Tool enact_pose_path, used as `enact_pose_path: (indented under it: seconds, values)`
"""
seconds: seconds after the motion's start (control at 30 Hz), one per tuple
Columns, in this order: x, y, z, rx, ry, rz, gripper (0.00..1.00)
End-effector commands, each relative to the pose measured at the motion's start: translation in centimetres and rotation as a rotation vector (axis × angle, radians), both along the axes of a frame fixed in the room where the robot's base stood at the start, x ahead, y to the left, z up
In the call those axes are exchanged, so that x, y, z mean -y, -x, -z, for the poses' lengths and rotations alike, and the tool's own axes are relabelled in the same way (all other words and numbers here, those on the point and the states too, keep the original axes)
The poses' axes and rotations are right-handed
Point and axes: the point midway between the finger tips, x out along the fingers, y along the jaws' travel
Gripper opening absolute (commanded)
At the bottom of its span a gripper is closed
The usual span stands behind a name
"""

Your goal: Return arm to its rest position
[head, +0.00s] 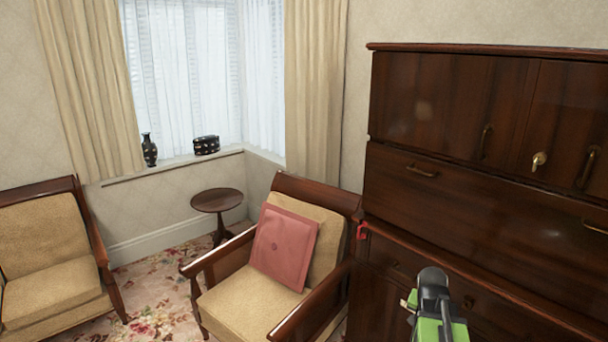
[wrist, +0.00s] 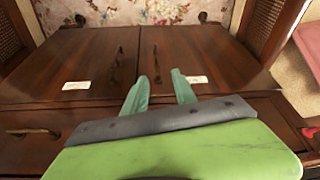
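My arm, green and black, shows at the lower right of the head view in front of the dark wooden cabinet (head: 440,215). In the wrist view my gripper (wrist: 161,90) has two teal fingers spread apart with nothing between them. Beyond the fingers are the cabinet's lower doors (wrist: 75,62) with metal handles and small white labels. I cannot tell the exact gap between the fingertips and the doors.
An armchair (head: 240,305) with a pink cushion (head: 284,245) stands left of the cabinet. A small red item (head: 361,230) is at the cabinet's left edge. A round side table (head: 217,200) and another armchair (head: 45,240) stand further left. Floral carpet (head: 150,290) lies between the chairs.

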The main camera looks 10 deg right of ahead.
Motion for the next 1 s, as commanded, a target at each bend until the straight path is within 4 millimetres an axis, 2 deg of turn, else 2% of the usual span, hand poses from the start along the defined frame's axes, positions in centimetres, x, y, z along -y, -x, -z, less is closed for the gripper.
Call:
enact_pose_path:
  seconds: [0.03,0.07,0.1,0.17,0.2,0.3,0.4,0.5,0.53,1.0]
  values:
    - [-4.6,-1.7,-0.1,-0.006,-0.011,-0.075,0.33]
    - [-7.2,-2.4,-0.1,-0.015,-0.018,-0.119,0.33]
    - [-10.6,-3.1,0.0,-0.031,-0.029,-0.181,0.33]
    - [-15.9,-3.5,0.2,-0.063,-0.048,-0.281,0.33]
    - [-19.2,-3.4,0.3,-0.089,-0.058,-0.348,0.33]
    - [-26.2,-2.1,0.6,-0.166,-0.087,-0.511,0.33]
    - [-30.3,0.2,0.9,-0.253,-0.121,-0.646,0.33]
    - [-30.8,2.8,1.1,-0.347,-0.164,-0.746,0.33]
    - [-30.8,3.0,1.1,-0.359,-0.167,-0.765,0.33]
    - [-30.7,3.1,1.1,-0.366,-0.165,-0.784,0.33]
